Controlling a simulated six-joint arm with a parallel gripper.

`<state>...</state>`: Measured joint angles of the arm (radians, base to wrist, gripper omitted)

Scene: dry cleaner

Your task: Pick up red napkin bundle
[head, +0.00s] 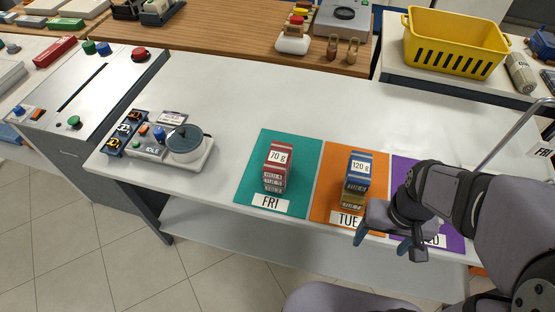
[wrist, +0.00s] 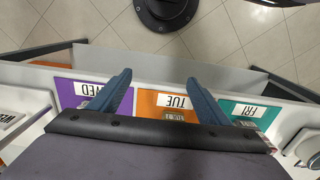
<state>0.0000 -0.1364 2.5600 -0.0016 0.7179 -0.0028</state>
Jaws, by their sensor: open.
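The red napkin bundle (head: 277,167) stands upright on the teal FRI mat (head: 250,180), with a white "70 g" label on top. A blue bundle (head: 357,172) with a "120 g" label stands on the orange TUE mat (head: 320,205), with a yellow one at its lower part. My gripper (head: 382,240) is open and empty, right of the red bundle and near the table's front edge, by the TUE and purple WED mats.
A yellow basket (head: 455,42) is at the back right. The white table (head: 300,105) is clear behind the mats. My arm covers much of the purple mat (head: 403,172).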

